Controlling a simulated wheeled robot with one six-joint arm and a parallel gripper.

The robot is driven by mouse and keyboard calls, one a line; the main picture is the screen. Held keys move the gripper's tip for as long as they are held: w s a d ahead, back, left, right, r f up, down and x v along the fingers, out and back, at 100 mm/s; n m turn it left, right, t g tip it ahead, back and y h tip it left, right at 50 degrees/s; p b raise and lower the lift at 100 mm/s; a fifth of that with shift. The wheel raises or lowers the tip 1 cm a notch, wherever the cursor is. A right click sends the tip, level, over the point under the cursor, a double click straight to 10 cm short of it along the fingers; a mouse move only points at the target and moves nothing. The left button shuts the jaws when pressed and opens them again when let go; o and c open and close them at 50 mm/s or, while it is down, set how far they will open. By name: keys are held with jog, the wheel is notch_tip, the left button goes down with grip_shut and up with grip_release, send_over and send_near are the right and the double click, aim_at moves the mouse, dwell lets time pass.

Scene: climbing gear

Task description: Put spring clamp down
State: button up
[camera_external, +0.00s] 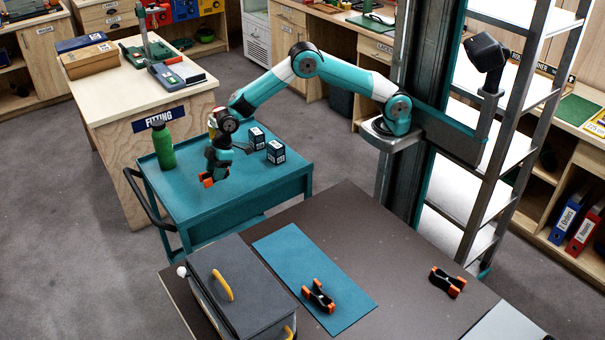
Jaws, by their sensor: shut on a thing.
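My gripper (213,170) is at the end of the teal and white arm, over the left part of the teal cart (240,199). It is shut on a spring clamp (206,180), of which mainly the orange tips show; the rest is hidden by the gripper. I cannot tell whether the clamp touches the cart top. A second black and orange spring clamp (319,297) lies on the blue mat (283,247). A third spring clamp (447,282) lies on the dark table (385,250) to the right of the mat.
Two small dark boxes (257,138) (276,152) stand on the cart to the right of my gripper. The cart's front right top is clear. A grey lidded case (240,280) sits left of the mat.

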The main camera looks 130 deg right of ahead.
aim_at(215, 191)
jog(key=shift+f+p, duration=0.3)
jog(key=shift+f, duration=1.95)
jog(key=shift+f, duration=0.1)
jog(key=o, duration=0.9)
